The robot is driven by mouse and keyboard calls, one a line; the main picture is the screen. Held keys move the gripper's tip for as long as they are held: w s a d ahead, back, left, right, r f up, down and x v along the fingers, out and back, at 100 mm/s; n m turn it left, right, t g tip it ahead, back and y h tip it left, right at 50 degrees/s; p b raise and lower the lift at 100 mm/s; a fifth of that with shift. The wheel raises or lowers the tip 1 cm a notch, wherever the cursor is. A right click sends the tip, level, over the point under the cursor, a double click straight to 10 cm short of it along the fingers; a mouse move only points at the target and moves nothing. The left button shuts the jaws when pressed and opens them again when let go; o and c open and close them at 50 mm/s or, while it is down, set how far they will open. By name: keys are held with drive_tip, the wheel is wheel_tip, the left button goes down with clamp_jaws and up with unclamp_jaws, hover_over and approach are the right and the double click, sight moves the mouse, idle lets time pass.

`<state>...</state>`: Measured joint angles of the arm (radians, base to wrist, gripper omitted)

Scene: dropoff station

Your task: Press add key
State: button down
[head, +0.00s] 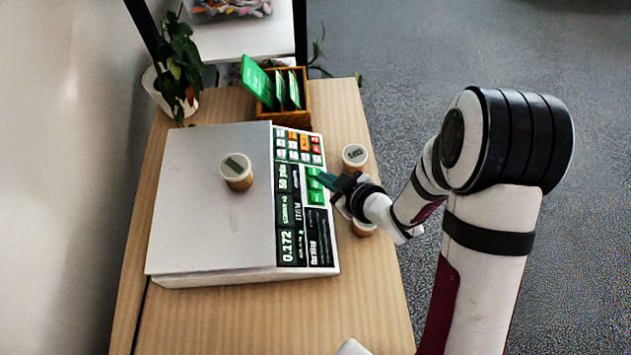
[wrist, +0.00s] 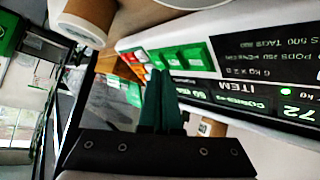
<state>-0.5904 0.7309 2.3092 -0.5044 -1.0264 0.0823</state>
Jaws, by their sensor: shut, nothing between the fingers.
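The counting scale (head: 215,235) lies on the wooden table, with a dark panel along its right side. Several green keys (head: 313,172) sit beside the displays, below the small keypad (head: 298,146); the green keys also show in the wrist view (wrist: 193,57). Their labels are too small to read, so I cannot tell which one is the add key. My gripper (head: 322,178) is shut and empty, its dark green fingertips (wrist: 160,74) at the green keys from the right. I cannot tell whether the tips touch a key. The fingers hide part of this key area.
Another container (head: 354,156) stands right of the scale, with one more (head: 363,228) partly behind my gripper. A wooden box (head: 290,105) of green cards and a potted plant (head: 178,75) are at the back.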

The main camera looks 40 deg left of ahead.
idle(0.4)
drive_tip(key=shift+s+a+f, duration=0.1)
drive_tip(key=shift+f, duration=0.25)
drive_tip(key=shift+s+a+f, duration=0.1)
drive_tip(key=shift+f, duration=0.25)
idle(0.5)
drive_tip(key=shift+r, duration=0.1)
drive_tip(key=shift+w+d+r, duration=0.2)
drive_tip(key=shift+d+r, duration=0.05)
drive_tip(key=shift+r, duration=0.35)
drive_tip(key=r, duration=0.1)
drive_tip(key=w+d+r, duration=0.1)
drive_tip(key=r, duration=0.2)
drive_tip(key=shift+w+d+r, duration=0.2)
drive_tip(key=shift+w+r, duration=0.05)
drive_tip(key=shift+r, duration=0.05)
idle(0.7)
